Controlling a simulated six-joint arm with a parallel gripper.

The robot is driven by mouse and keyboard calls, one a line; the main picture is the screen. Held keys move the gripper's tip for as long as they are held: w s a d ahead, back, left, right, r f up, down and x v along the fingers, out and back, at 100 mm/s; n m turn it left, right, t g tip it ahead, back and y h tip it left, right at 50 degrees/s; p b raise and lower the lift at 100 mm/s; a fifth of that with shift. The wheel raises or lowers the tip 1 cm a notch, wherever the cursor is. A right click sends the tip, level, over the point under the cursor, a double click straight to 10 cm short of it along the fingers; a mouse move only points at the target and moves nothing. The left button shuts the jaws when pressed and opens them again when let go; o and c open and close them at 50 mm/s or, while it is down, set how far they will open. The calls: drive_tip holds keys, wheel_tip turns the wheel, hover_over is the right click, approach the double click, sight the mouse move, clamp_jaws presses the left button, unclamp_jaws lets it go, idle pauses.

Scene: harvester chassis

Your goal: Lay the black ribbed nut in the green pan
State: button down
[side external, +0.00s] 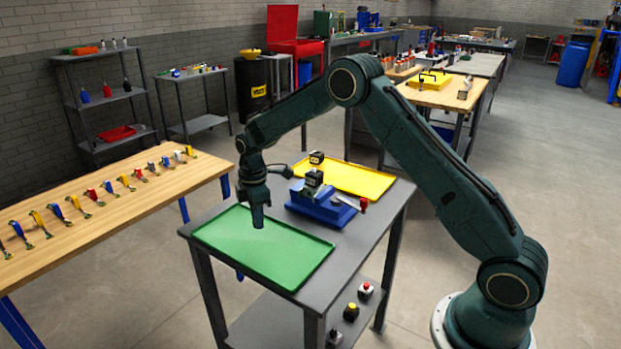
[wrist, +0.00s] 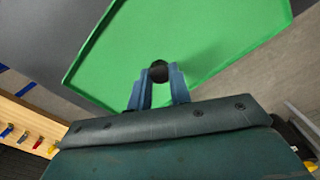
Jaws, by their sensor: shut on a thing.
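The green pan (side external: 268,252) lies on the grey table in the side view and fills much of the wrist view (wrist: 190,45). My gripper (side external: 258,222) points down over the pan's upper part in the side view. In the wrist view my gripper (wrist: 158,80) has its two blue fingers shut on the black nut (wrist: 158,70), which shows between the fingertips against the green. I cannot tell how far the nut is above the pan floor. The nut is too small to make out in the side view.
A blue fixture (side external: 322,205) with a black block and a red-knobbed lever stands beside the pan. A yellow tray (side external: 352,180) lies behind it. A wooden bench (side external: 110,215) with several coloured tools is at the left. The pan is otherwise bare.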

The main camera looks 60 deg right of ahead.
sight(260, 242)
drive_tip(key=shift+f, duration=0.4)
drive_tip(key=shift+f, duration=0.1)
drive_tip(key=shift+f, duration=2.05)
drive_tip(key=c, duration=1.3)
unclamp_jaws()
drive_tip(key=shift+f, duration=0.1)
drive_tip(key=shift+r, duration=6.15)
